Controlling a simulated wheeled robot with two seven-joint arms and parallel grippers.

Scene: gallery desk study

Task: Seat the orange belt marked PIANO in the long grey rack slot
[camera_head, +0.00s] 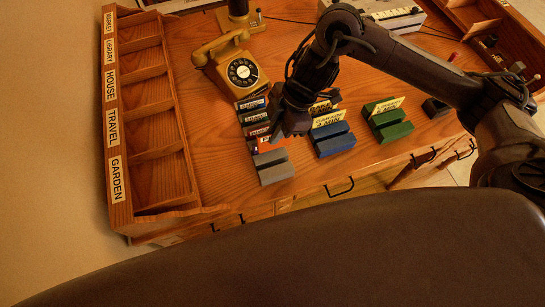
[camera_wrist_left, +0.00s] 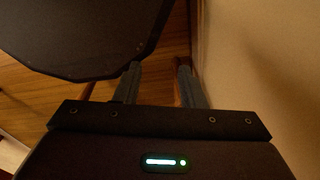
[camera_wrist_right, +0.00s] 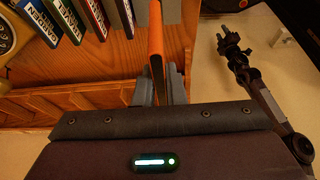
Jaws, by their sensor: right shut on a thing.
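My right gripper (camera_head: 287,128) is shut on the orange belt (camera_head: 266,146), just behind the grey rack (camera_head: 274,168). In the right wrist view, the belt (camera_wrist_right: 157,40) stands edge-on between the fingers (camera_wrist_right: 159,88). The arm hides much of it in the head view, and its lettering cannot be read. I cannot tell whether it touches the rack. The grey rack lies near the desk's front edge, and its slot looks empty. My left gripper (camera_wrist_left: 157,85) is open and empty in the left wrist view, and is out of the head view.
Several labelled pieces (camera_head: 250,103) stand in a row behind the grey rack. A blue rack (camera_head: 333,144) and a green rack (camera_head: 391,126), both with yellow cards, are to the right. A telephone (camera_head: 241,72) stands behind. A compartmented wooden shelf (camera_head: 150,72) is at left.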

